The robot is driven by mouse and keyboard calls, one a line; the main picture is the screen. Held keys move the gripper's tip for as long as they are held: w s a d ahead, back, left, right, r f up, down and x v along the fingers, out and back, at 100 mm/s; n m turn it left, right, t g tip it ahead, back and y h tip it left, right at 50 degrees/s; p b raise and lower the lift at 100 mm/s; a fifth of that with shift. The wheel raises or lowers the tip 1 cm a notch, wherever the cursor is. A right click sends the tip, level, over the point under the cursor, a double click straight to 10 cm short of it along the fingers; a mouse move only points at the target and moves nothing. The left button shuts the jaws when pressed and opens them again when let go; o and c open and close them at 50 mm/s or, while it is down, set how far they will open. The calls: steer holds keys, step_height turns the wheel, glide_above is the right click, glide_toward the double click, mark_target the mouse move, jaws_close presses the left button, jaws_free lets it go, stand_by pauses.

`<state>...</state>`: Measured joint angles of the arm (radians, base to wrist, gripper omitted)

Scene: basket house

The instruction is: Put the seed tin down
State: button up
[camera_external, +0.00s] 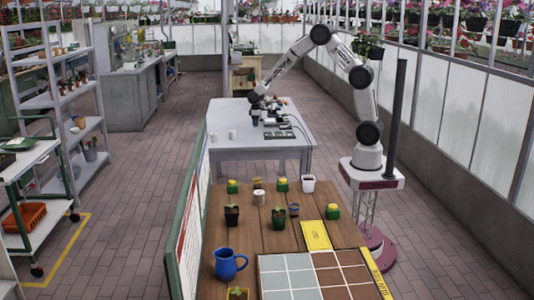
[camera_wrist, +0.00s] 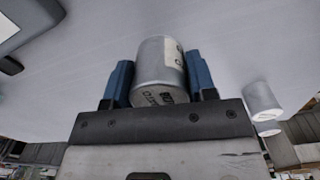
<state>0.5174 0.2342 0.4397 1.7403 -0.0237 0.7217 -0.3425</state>
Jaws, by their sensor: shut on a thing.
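The seed tin (camera_wrist: 158,75) is a silvery-grey cylinder with a pale label and dark lettering. In the wrist view my gripper (camera_wrist: 160,82) is shut on it, with one blue finger on each side. In the outside view my gripper (camera_external: 256,108) is over the grey table (camera_external: 230,153), near its middle. The tin cannot be made out clearly there, and whether it touches the table cannot be told.
Another light tin (camera_wrist: 262,100) shows at the right of the wrist view. Two small white tins (camera_external: 222,135) stand at the table's left. Dark equipment (camera_external: 277,120) lies just right of my gripper. A nearer wooden table (camera_external: 255,235) holds pots and a blue jug (camera_external: 227,264).

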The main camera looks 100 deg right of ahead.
steer(key=shift+w+d, duration=0.15)
steer(key=shift+w, duration=0.05)
steer(key=shift+f, duration=1.75)
steer(key=shift+f, duration=0.15)
steer(key=o, duration=0.9)
steer(key=shift+r, duration=6.15)
